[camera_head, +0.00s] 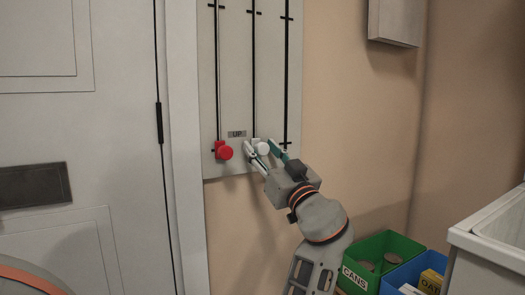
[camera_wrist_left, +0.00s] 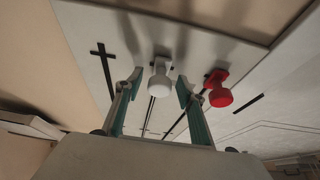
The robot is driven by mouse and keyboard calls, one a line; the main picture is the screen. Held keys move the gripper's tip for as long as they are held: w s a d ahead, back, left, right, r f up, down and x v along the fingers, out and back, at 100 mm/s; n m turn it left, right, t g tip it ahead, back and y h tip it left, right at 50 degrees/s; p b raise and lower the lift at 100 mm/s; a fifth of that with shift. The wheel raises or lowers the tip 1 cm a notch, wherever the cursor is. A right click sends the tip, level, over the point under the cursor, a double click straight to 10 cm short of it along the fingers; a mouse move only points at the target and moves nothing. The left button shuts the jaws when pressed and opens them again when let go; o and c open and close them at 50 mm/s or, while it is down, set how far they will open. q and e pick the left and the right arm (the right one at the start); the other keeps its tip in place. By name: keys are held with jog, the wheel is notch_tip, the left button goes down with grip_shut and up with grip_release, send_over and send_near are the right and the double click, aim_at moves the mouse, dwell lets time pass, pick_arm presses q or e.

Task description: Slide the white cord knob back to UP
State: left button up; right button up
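The white knob (camera_head: 263,148) sits at the low end of the middle black track (camera_head: 254,70) on a pale wall board (camera_head: 235,90). A small plate reading UP (camera_head: 237,134) is just up and left of it. My left gripper (camera_head: 268,151) is open at the knob, with a finger on each side. In the left wrist view the white knob (camera_wrist_left: 159,80) stands between the two open fingers (camera_wrist_left: 155,90), with gaps visible on both sides. The cord itself cannot be made out. My right gripper is not in view.
A red knob (camera_head: 224,151) sits low on the left track, close beside my gripper. The right track (camera_head: 286,70) shows no knob. A green CANS bin (camera_head: 395,243) and a blue bin (camera_head: 394,284) stand at the lower right. A white door (camera_head: 75,120) is left.

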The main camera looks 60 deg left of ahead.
pick_arm(q)
jog(key=v, duration=1.2)
dwell(0.3)
